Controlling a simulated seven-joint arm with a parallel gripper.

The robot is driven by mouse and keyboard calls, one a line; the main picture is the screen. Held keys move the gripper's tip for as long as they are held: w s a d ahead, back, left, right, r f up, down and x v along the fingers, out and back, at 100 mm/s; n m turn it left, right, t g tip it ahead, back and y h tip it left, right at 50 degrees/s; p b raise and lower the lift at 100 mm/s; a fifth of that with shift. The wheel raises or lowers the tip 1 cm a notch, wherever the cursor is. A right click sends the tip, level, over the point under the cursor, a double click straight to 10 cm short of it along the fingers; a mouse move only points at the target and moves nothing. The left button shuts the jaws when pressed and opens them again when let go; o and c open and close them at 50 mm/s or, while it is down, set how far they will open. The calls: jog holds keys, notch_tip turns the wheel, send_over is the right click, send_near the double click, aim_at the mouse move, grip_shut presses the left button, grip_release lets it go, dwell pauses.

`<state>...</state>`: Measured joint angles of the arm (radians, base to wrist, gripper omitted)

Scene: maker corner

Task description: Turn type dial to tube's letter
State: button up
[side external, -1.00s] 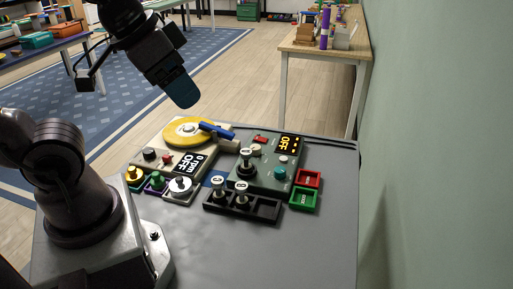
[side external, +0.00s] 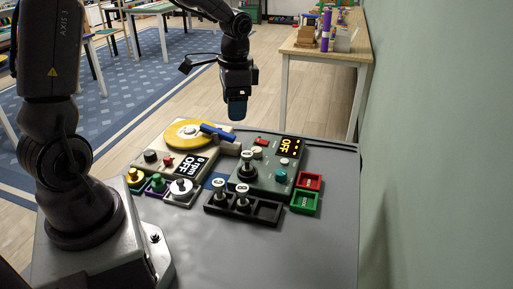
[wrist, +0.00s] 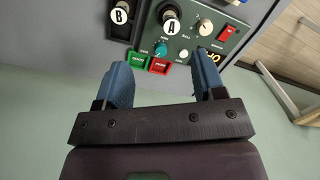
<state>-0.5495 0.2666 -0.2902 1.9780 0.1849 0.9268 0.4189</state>
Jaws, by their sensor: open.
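A green tester box (side external: 262,175) stands on the table, and its display (side external: 290,147) reads OFF. A tube with a white top (wrist: 171,27) marked A stands upright in it. The box has a cream knob (wrist: 205,27) and a teal knob (wrist: 160,48); I cannot tell from their markings which is the type dial. A tube marked B (wrist: 119,13) stands in the black rack (side external: 265,211). My gripper (side external: 237,115) hangs above the far side of the table, pointing down. Its blue fingers (wrist: 162,78) are wide apart and empty; one covers part of the display in the wrist view.
A cream machine with a yellow disc (side external: 185,133) and a blue bar (side external: 217,132) stands left of the tester. Red (side external: 309,181) and green (side external: 304,202) trays sit at its right. The near table surface (side external: 300,250) is clear. A green wall (side external: 430,150) rises on the right.

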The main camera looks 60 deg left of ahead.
aim_at(257, 149)
jog(key=w+a+f+m, duration=0.8)
jog(key=w+m, duration=0.2)
jog(key=m, duration=0.2)
jog(key=shift+h, duration=0.4)
notch_tip(257, 149, down, 13)
jog(key=shift+a+r, duration=0.15)
jog(key=shift+r, duration=0.05)
jog(key=c, duration=0.9)
